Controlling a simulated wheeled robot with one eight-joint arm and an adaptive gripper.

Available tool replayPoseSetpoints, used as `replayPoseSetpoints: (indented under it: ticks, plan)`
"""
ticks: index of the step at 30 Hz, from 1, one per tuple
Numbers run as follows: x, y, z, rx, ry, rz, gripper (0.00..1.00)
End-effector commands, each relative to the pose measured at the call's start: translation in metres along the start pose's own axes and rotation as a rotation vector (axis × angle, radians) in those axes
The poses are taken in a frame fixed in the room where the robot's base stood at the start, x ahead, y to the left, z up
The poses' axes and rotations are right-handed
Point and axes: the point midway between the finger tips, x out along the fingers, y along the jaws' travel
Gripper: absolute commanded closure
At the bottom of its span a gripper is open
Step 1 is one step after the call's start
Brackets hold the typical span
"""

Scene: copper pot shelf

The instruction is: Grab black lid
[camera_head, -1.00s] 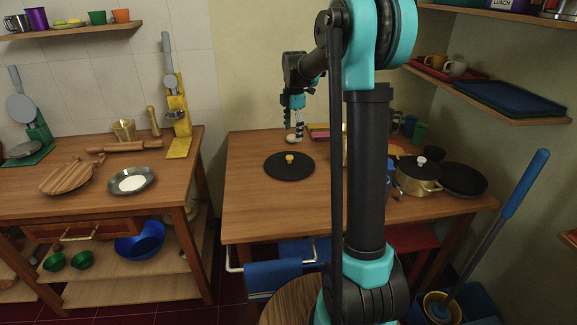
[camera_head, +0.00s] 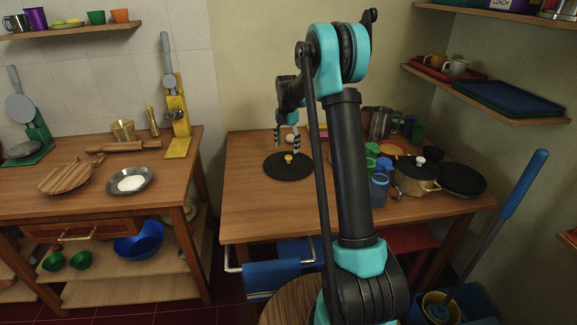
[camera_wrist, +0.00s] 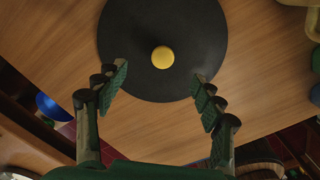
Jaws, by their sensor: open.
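The black lid (camera_head: 280,170) is a flat dark disc with a yellow knob (camera_head: 289,158). It lies on the wooden table near the table's left side. In the wrist view the lid (camera_wrist: 150,25) fills the upper middle, and its knob (camera_wrist: 162,57) is ahead of the fingertips, roughly centred between them. My gripper (camera_head: 288,150) is open and empty, pointing down above the lid. In the wrist view the two fingers of my gripper (camera_wrist: 160,75) are spread wide on either side of the knob, apart from it. The exact height over the knob is hard to tell.
A pot with a white-knobbed lid (camera_head: 417,172), a dark pan (camera_head: 463,180) and blue and green cups (camera_head: 379,187) stand on the right of the table (camera_head: 250,210). A pale round item (camera_head: 291,122) sits behind the lid. The table's front left is clear.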

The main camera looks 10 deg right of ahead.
Motion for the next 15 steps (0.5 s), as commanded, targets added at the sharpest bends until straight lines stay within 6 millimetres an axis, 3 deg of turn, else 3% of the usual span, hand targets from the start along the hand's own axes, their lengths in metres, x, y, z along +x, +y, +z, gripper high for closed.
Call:
replayPoseSetpoints:
  ticks: [8,15]
  plan:
    - [0.020,-0.001,0.001,0.001,0.000,0.000,0.32]
    - [0.053,-0.003,0.007,0.000,0.000,0.000,0.32]
